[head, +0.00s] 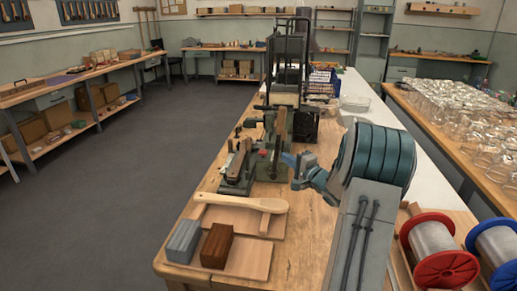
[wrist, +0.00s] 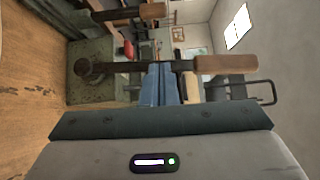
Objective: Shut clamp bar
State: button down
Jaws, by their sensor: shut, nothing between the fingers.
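A green bench fixture (head: 271,158) stands on the wooden workbench, with an upright wooden-handled lever (head: 281,124) that I take for the clamp bar. In the wrist view, which is turned sideways, this lever's wooden handle (wrist: 226,63) and dark metal bar (wrist: 120,67) cross just past my fingertips. The fixture's green base (wrist: 88,92) is at the left there. My gripper (head: 291,159) is shut and empty, right beside the fixture; its blue fingers (wrist: 161,78) are together in the wrist view. I cannot tell whether they touch the lever.
A lower fixture with a wooden-topped bar (head: 237,160) stands left of the green one. A wooden paddle (head: 240,203), a grey block (head: 184,241) and a brown block (head: 217,246) lie in front. A black frame (head: 287,65) stands behind. Red and blue spools are at the right.

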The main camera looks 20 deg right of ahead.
aim_at(248, 155)
jog(key=shift+w, duration=0.1)
jog(key=w+a, duration=0.5)
jog(key=w, duration=0.7)
jog(key=shift+a+r, duration=0.15)
jog(key=shift+r, duration=0.05)
jog(key=shift+r, duration=0.15)
